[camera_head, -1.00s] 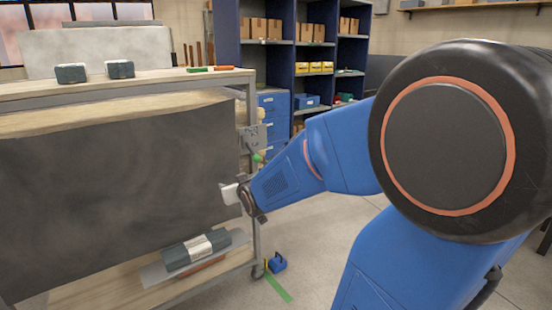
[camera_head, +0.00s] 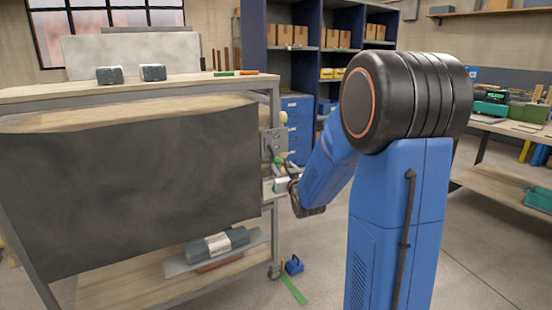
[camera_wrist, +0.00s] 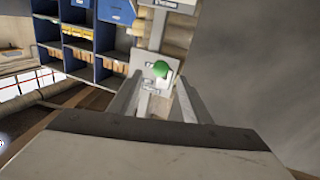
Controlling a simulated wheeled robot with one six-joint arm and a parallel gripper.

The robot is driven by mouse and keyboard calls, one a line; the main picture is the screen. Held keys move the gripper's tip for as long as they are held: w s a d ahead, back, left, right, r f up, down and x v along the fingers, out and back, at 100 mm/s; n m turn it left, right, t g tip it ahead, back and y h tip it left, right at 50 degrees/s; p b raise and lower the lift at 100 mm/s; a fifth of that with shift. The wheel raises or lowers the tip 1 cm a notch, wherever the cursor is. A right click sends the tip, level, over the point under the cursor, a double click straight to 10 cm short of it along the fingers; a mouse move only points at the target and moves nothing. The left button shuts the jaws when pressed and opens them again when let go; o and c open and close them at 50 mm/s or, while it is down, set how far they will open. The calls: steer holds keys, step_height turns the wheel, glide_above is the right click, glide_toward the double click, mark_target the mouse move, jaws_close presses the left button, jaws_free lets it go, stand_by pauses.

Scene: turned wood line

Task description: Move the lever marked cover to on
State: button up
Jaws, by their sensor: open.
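The lever shows as a green knob (camera_head: 278,160) at a grey metal plate (camera_head: 271,138) on the right end post of the wheeled bench. In the wrist view the green knob (camera_wrist: 160,69) stands in front of a pale plate, just beyond and between my fingers. My gripper (camera_head: 281,185) is just below the knob in the head view. Its two fingers are apart in the wrist view (camera_wrist: 157,98), with nothing between them that I can make out. The lever's marking and its on position are too small to read. A dark cover sheet (camera_head: 130,190) hangs along the bench front.
The bench top (camera_head: 130,92) holds two grey wrapped blocks. A grey wrapped bundle (camera_head: 216,243) lies on its lower shelf. A small blue box (camera_head: 294,265) is on the floor by the wheel. Blue shelving (camera_head: 300,60) stands behind.

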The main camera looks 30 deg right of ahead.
mark_target(275, 157)
steer(key=x, duration=1.2)
jaws_close()
